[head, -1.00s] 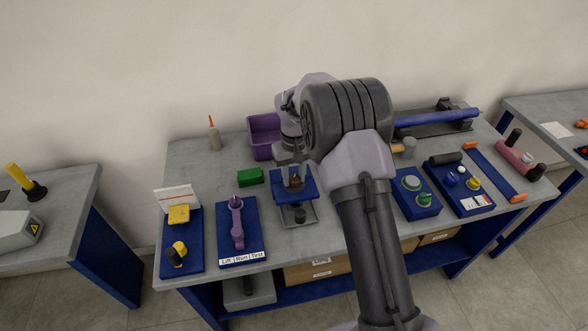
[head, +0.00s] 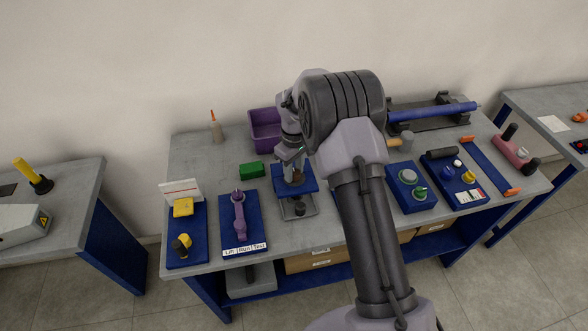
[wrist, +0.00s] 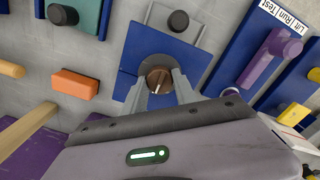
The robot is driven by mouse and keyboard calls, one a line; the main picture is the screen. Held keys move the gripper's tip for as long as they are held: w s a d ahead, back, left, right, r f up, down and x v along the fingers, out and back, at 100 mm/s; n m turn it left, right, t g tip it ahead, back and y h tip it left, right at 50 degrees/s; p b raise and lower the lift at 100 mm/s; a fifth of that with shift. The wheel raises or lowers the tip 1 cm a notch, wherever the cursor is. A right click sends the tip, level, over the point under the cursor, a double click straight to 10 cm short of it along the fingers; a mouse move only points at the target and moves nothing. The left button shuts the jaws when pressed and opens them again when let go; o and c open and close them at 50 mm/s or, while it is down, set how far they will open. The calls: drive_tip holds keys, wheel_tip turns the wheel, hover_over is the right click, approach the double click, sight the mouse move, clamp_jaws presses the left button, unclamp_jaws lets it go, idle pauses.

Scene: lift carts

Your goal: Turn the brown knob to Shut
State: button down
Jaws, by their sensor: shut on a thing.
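The brown knob (wrist: 159,81) sits on a dark round base on a blue plate (wrist: 128,86), with a pale pointer line across its face. My gripper (wrist: 160,86) has one finger on each side of the knob and is shut on it. In the head view my gripper (head: 294,174) is down at the blue plate (head: 308,184), and the knob is mostly hidden by it. No Shut label can be read in either view.
A purple lever (head: 239,222) on a blue board labelled Lift, Run, Test stands to the left. A green block (head: 251,170) and a purple bin (head: 265,128) are behind.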

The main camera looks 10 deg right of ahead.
sight(294, 171)
drive_tip(key=c, duration=1)
unclamp_jaws()
drive_tip(key=shift+o, duration=0.2)
wheel_tip(294, 171, up, 18)
drive_tip(key=p, duration=0.3)
drive_tip(key=shift+f+p, duration=0.25)
drive_tip(key=shift+p, duration=0.15)
